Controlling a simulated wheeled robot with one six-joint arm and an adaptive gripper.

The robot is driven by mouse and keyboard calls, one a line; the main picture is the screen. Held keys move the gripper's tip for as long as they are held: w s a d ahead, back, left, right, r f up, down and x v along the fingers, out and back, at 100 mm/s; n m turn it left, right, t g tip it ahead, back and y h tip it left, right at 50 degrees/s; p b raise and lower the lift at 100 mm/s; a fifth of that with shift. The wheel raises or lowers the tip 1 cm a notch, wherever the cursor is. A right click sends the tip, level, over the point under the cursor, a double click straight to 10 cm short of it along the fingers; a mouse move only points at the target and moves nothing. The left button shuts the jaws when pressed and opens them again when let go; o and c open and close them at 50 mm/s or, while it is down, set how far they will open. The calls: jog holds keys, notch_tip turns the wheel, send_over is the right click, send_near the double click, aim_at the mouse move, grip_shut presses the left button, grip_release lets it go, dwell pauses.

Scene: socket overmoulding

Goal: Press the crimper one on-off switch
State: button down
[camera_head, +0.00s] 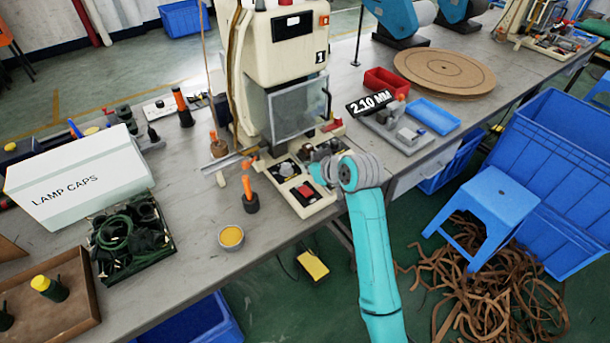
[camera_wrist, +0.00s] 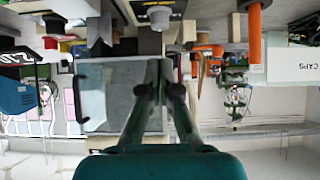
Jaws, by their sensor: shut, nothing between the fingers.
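Crimper one (camera_head: 288,45) is a cream machine marked "1", standing on the bench. A clear guard (camera_head: 298,105) covers its front and also shows in the wrist view (camera_wrist: 105,95). Its low front base carries a red switch (camera_head: 305,191) beside a grey knob (camera_head: 287,169); whether the switch is on or off I cannot tell. In the wrist view my gripper (camera_wrist: 160,78) is shut and empty, its fingers pointing toward the machine, overlapping the guard in the picture. In the head view my wrist is right of the base, and my fingertips are hidden. I see no clear contact with the switch.
An orange-handled tool (camera_head: 248,190) and a yellow-filled cup (camera_head: 231,237) stand left of the base. A white "LAMP CAPS" box (camera_head: 80,185) is farther left. A grey fixture (camera_head: 400,130) and red bin (camera_head: 386,80) are to the right. A yellow foot pedal (camera_head: 312,265) lies below.

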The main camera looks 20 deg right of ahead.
jog(key=r, duration=0.1)
jog(key=s+r, duration=0.2)
jog(key=r, duration=0.1)
jog(key=shift+s+d, duration=0.25)
jog(key=shift+d, duration=0.15)
jog(key=s+f+m+t+h, duration=0.1)
jog(key=s+f+m, duration=0.1)
jog(key=s+f, duration=0.8)
jog(key=s+f+m+t+h, duration=0.1)
jog(key=s+f, duration=0.6)
jog(key=s, duration=0.5)
jog(key=s+r+t, duration=0.1)
jog(key=s+r, duration=0.3)
jog(key=s, duration=1)
jog(key=s+r+t+h, duration=0.1)
jog(key=s+r, duration=0.4)
jog(key=s, duration=1)
jog(key=shift+s+a+r+m+t, duration=0.15)
jog(key=shift+a+m+t, duration=0.15)
jog(key=shift+a+t, duration=0.1)
